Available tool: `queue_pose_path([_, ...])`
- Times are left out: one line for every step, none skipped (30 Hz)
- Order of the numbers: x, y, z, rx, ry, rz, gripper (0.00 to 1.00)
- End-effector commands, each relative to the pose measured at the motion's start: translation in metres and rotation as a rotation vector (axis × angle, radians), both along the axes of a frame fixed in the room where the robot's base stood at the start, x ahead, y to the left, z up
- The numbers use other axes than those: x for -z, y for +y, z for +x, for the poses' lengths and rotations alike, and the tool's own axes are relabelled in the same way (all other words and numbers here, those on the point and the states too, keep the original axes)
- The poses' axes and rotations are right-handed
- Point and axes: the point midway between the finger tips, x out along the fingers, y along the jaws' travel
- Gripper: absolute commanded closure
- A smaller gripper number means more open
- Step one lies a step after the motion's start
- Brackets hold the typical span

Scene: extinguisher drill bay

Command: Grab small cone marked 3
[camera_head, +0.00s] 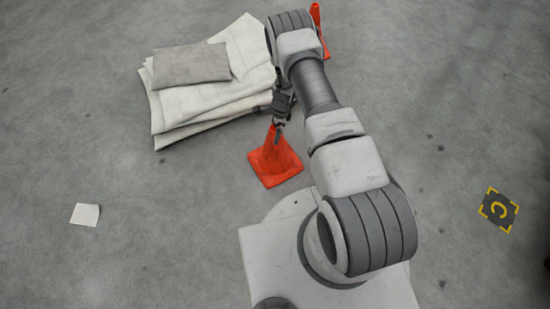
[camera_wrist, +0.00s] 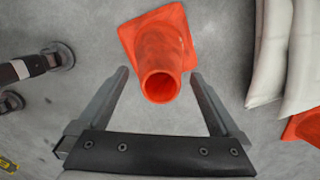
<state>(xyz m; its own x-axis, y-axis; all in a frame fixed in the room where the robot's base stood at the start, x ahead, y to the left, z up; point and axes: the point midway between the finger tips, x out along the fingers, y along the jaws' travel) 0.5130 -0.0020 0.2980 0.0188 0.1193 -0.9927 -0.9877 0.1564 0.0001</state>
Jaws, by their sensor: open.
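An orange cone (camera_head: 275,160) stands upright on the floor in the head view, just in front of my base. Its square base and open top also show in the wrist view (camera_wrist: 160,50). No number is readable on it. My gripper (camera_head: 280,128) is open over the cone's top in the head view. In the wrist view its two fingers (camera_wrist: 160,80) are spread, with the cone's top opening between and slightly beyond the tips. A second orange cone (camera_head: 319,30) is partly hidden behind my arm at the top of the head view; its marking is not visible.
A stack of folded white blankets (camera_head: 215,105) with a grey cushion (camera_head: 190,64) on top lies just beyond the near cone. The left floor is mostly clear.

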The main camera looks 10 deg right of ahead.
Motion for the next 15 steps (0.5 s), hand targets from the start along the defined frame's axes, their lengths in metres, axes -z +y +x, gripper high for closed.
queue_pose_path([0.014,0.0,0.0,0.0,0.001,0.0,0.0])
queue_pose_path([0.018,0.001,0.0,0.0,0.001,0.0,0.0])
queue_pose_path([0.023,0.001,0.0,0.0,0.001,0.0,0.0])
queue_pose_path([0.025,0.002,0.0,0.0,0.0,0.0,0.0])
queue_pose_path([0.026,0.002,0.0,0.0,0.0,0.0,0.0])
queue_pose_path([0.026,0.002,0.0,0.0,-0.001,0.0,0.0])
queue_pose_path([0.026,0.002,0.001,0.001,-0.001,0.0,0.0])
queue_pose_path([0.026,0.002,0.001,0.001,-0.001,0.0,0.0])
queue_pose_path([0.025,0.002,0.001,0.001,-0.001,0.0,0.0])
queue_pose_path([0.025,0.002,0.001,0.001,-0.001,0.0,0.0])
queue_pose_path([0.025,0.002,0.0,0.001,-0.001,0.0,0.0])
queue_pose_path([0.025,0.002,0.0,0.001,-0.001,0.0,0.04])
queue_pose_path([0.025,0.002,0.0,0.001,0.0,0.0,0.09])
queue_pose_path([0.025,0.002,0.0,0.0,0.0,0.0,0.14])
queue_pose_path([0.025,0.002,0.0,0.0,0.0,0.0,0.22])
